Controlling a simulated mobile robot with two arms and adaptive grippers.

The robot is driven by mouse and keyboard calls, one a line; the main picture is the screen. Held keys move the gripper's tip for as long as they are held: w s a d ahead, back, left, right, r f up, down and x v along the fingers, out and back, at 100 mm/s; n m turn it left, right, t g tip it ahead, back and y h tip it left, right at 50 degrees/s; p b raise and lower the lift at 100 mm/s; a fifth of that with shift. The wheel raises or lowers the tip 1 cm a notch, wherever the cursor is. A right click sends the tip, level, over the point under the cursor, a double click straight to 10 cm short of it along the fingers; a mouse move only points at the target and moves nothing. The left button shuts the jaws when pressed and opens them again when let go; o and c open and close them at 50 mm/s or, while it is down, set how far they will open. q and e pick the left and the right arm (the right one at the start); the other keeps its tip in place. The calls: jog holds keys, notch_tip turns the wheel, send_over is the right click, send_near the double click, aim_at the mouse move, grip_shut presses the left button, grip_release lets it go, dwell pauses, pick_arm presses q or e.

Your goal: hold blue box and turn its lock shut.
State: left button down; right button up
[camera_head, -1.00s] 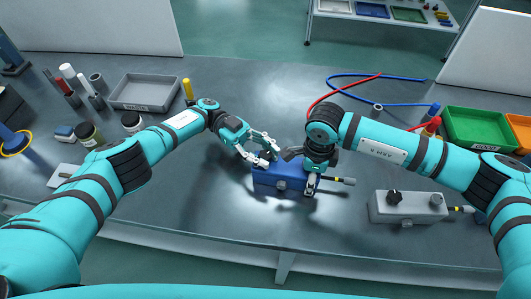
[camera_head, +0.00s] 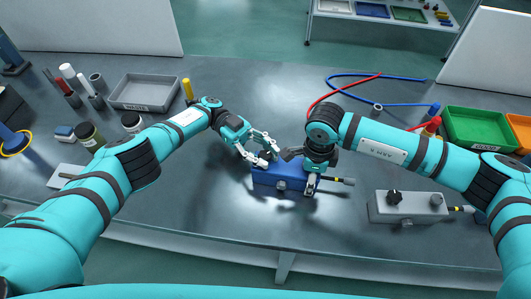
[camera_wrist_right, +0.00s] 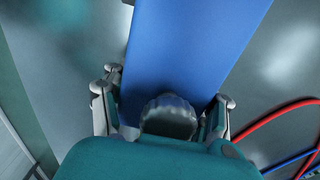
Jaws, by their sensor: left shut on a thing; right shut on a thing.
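The blue box (camera_head: 284,181) stands on the bench in front of me, with a small round knob (camera_head: 281,185) on its near face. My right gripper (camera_head: 312,178) straddles the box's right end from above and is shut on it, one finger down the near face. In the right wrist view the fingers (camera_wrist_right: 163,108) lie along both sides of the blue box (camera_wrist_right: 190,50), with a ribbed grey cap (camera_wrist_right: 168,117) between them. My left gripper (camera_head: 264,155) is shut at the left part of the box's top, where its fingers hide the lock.
A grey box (camera_head: 385,209) with a black knob (camera_head: 394,197) stands to the right. Red and blue cables (camera_head: 350,84) lie behind my right arm. A grey tray (camera_head: 145,92) and several jars and tubes are at the left, and a green bin (camera_head: 480,128) is at the right.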

aim_at(265, 155)
pick_arm(q)
jog(key=shift+a+f, duration=0.1)
jog(key=shift+a, duration=0.15)
dwell(0.3)
jog(key=c, duration=1)
grip_release()
jog(key=shift+o, duration=0.3)
jog(key=shift+d, duration=0.15)
notch_tip(265, 155, up, 10)
jog(key=shift+r, duration=0.1)
